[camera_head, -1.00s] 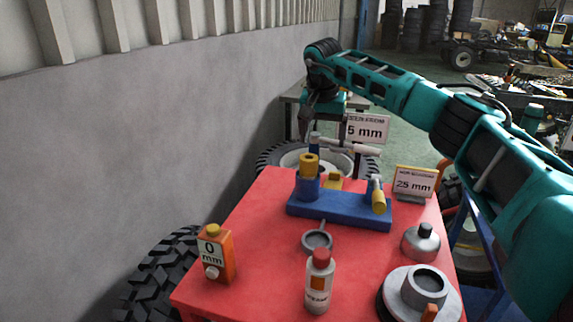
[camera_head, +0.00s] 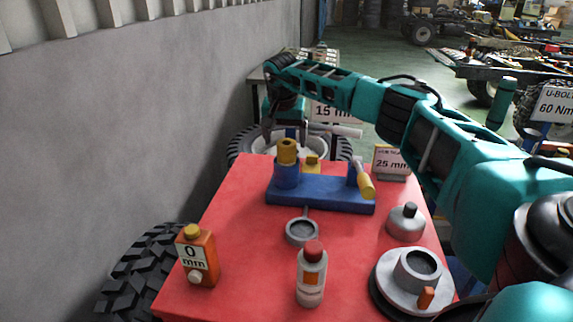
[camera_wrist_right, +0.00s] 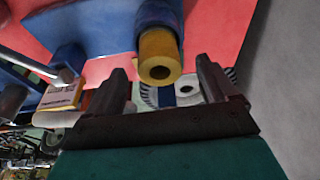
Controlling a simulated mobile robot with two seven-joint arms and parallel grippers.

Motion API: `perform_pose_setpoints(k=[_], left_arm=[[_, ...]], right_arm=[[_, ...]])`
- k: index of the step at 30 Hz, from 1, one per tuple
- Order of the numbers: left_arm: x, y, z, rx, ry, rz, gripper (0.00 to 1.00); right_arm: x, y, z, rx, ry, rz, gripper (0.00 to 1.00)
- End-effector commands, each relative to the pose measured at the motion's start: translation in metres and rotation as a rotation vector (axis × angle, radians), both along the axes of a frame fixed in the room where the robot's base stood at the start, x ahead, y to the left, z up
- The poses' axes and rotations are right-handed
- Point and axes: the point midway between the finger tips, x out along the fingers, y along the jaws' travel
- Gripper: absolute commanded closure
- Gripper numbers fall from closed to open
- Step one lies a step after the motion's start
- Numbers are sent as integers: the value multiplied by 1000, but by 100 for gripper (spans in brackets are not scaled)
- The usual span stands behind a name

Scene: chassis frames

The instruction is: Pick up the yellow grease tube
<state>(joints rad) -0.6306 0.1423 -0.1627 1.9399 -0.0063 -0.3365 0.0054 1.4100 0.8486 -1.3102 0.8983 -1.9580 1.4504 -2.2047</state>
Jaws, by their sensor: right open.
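The yellow grease tube (camera_head: 288,153) appears to be the yellow cylinder standing in a blue cup on the blue rack (camera_head: 318,196), at the back of the red table. Its lower part is hidden in the cup. In the right wrist view the tube (camera_wrist_right: 160,57) shows its round end with a dark hole, just beyond the gap between the fingers. My right gripper (camera_head: 286,135) is open and empty, behind and slightly above the tube in the head view. Its two dark fingers (camera_wrist_right: 165,84) show in the wrist view, apart from the tube. My left gripper is out of view.
A yellow-handled tool (camera_head: 366,186) leans at the rack's right end. The red table (camera_head: 250,235) also bears an orange carton (camera_head: 197,257), a red-capped bottle (camera_head: 311,275), a grey ring (camera_head: 302,231) and grey metal parts (camera_head: 407,222). A wall (camera_head: 110,130) stands close on the left.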

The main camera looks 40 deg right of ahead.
Motion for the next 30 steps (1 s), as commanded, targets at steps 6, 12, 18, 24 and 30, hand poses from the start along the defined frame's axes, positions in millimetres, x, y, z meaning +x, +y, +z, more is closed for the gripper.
perform_pose_setpoints(k=[6,12,18,24,30], left_arm=[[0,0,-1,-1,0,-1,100],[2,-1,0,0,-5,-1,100],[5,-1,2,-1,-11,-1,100],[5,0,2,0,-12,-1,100],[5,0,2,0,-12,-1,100]], right_arm=[[3,-6,-34,1,3,-1,14],[4,-9,-42,0,1,0,14],[4,-9,-42,-1,1,0,19],[4,-9,-42,-1,1,0,38],[4,-9,-42,-1,1,0,57]])
